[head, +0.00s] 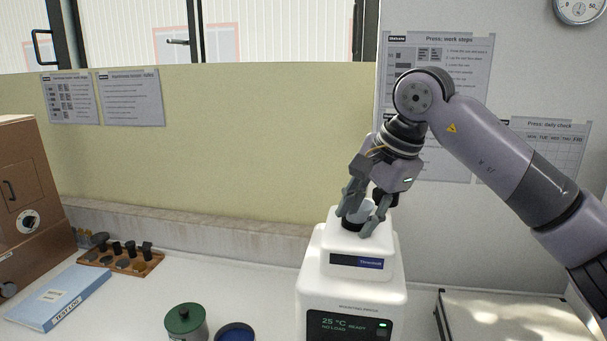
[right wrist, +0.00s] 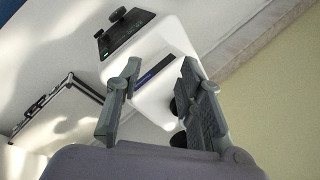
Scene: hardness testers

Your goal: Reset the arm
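My right gripper (head: 357,221) is over the top of the white press (head: 350,290), its fingers pointing down on either side of a short grey cylinder with a dark base. In the right wrist view my right gripper (right wrist: 160,68) has its two fingers well apart, with the white press (right wrist: 165,92) beyond and nothing seen clasped between them. Black knobs (right wrist: 180,139) show partly behind the right-hand finger. Whether a finger touches the press top is unclear. The press display (head: 350,326) reads 25 °C, no load, ready. My left gripper is out of view.
A wooden rack (head: 120,262) of small dark pieces, a blue test log (head: 60,297), a green-lidded jar (head: 186,322) and a dark blue dish (head: 235,333) lie left of the press. A wooden cabinet (head: 28,190) stands far left. A metal-edged case (head: 515,318) is at right.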

